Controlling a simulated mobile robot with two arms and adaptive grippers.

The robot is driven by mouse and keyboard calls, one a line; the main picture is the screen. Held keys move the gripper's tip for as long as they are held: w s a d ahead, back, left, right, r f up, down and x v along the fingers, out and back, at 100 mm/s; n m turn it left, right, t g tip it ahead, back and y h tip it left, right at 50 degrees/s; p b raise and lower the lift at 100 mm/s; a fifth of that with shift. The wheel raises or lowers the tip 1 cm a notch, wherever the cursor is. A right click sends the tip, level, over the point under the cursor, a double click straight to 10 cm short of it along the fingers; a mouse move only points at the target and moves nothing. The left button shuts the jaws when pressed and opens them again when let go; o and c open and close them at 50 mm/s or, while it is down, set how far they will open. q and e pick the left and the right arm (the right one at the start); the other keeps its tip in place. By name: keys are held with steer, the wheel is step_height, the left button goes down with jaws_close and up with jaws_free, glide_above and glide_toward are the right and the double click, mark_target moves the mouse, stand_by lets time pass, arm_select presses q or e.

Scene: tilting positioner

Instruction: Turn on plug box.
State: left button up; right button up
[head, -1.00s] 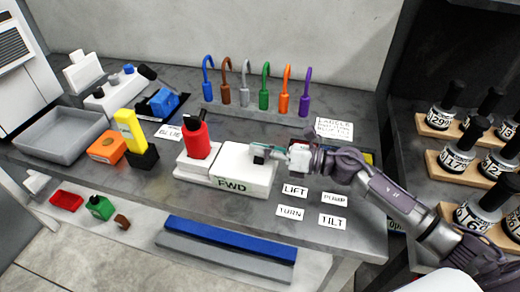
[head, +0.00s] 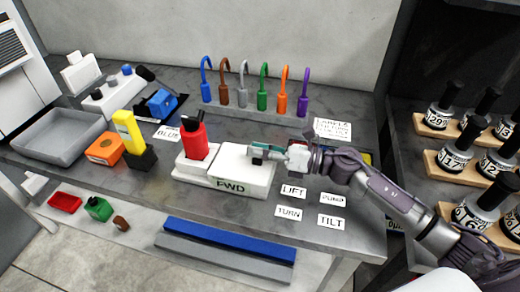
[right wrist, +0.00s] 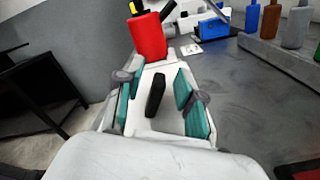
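A white box marked FWD (head: 245,180) stands on the grey workbench. A red block with a black handle on top (head: 195,140) sits at its left end; it also shows at the top of the right wrist view (right wrist: 149,36). A black lever (right wrist: 155,95) stands up from the box's white top. My right gripper (head: 262,150) is over the box, reaching in from the right. Its teal fingers (right wrist: 160,97) are apart, one on each side of the black lever, with gaps on both sides. My left gripper is not in view.
Labels LIFT (head: 293,191), PUMP (head: 332,199), TURN (head: 289,213) and TILT (head: 331,222) lie at the front right. A rack of colored hooked pieces (head: 263,100) stands behind. A yellow tool (head: 128,130) and grey tray (head: 62,138) are left. Shelves with black-topped bottles (head: 458,155) are right.

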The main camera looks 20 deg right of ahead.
steer(key=shift+d, duration=0.1)
steer(key=v, duration=1.2)
